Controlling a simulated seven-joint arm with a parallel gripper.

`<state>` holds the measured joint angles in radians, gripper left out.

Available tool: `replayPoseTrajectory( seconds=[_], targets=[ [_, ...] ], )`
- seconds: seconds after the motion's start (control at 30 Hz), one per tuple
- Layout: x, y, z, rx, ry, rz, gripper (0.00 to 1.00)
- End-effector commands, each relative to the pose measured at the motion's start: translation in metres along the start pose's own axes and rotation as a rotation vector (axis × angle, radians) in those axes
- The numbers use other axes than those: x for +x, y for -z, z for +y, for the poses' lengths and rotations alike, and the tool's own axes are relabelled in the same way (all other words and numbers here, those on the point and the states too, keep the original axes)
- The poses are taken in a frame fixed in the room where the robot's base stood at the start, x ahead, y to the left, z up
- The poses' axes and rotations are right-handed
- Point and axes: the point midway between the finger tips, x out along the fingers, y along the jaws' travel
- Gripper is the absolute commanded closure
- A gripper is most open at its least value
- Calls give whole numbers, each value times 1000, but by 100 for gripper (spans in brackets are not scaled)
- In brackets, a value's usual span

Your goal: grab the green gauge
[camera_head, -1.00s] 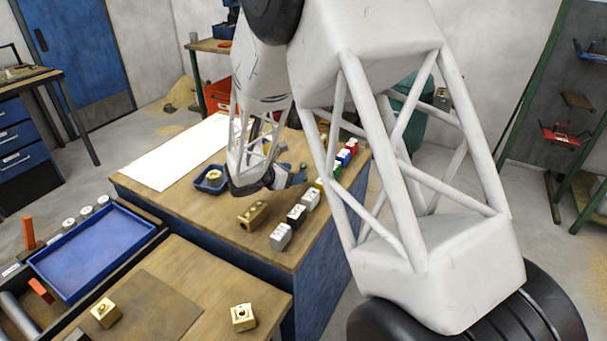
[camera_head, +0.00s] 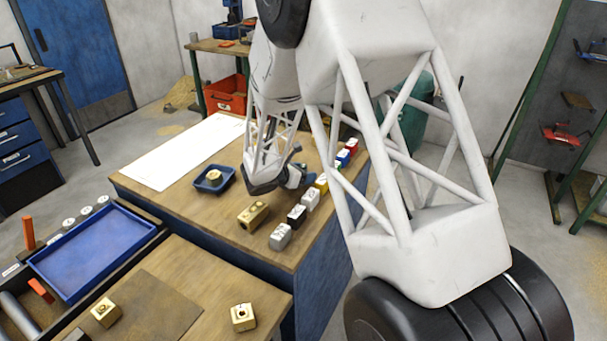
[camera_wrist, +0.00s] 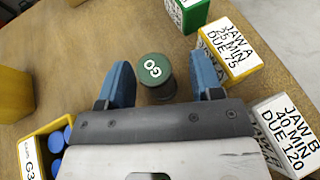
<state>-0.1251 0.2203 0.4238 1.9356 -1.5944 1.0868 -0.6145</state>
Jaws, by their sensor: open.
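The green gauge (camera_wrist: 154,78) is a dark green, round-topped piece with white "GO" lettering. In the wrist view it stands on the wooden bench between the two blue fingers of my gripper (camera_wrist: 164,82). The fingers are apart, with a gap on each side of the gauge; the right gap looks a little larger. Whether the fingertips are down at its height is hard to tell. In the head view my gripper (camera_head: 294,180) is low over the bench, and I cannot make out the gauge there.
Right of the gripper are a yellow-sided "JAW A" block (camera_wrist: 231,52), a white "JAW B" block (camera_wrist: 287,135) and a green block (camera_wrist: 187,12). A yellow holder with blue pegs (camera_wrist: 32,150) is at lower left. A blue tray (camera_head: 213,181) and brass block (camera_head: 253,216) lie nearby.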

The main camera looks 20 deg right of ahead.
Motion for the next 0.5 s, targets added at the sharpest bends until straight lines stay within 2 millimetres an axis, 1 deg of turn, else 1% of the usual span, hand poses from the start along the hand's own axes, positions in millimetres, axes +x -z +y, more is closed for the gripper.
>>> replayPoseTrajectory(
  seconds=[0.33,0.5],
  targets=[
    [0,0,0,0,0,0,40],
    [0,0,0,0,0,0,66]
  ],
)
